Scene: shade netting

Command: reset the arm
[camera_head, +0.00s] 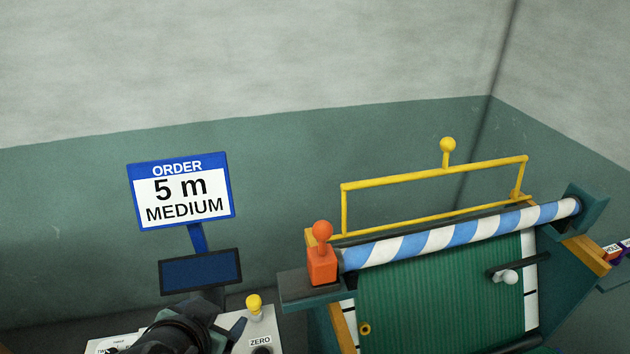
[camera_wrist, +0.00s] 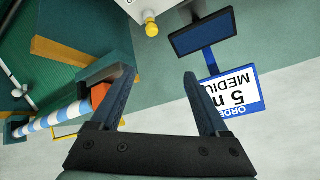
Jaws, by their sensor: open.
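My gripper shows in the wrist view (camera_wrist: 158,88) with its two dark fingers spread apart and nothing between them. In the wrist view the gripper points toward the wall, between the machine and the order sign.
A blue-framed sign (camera_head: 181,190) reads "ORDER 5 m MEDIUM", above a dark display (camera_head: 200,271). A yellow knob (camera_head: 254,305) stands on a panel labelled ZERO. A netting machine with a striped roller (camera_head: 460,234), yellow frame (camera_head: 435,178) and orange lever (camera_head: 322,262) stands right.

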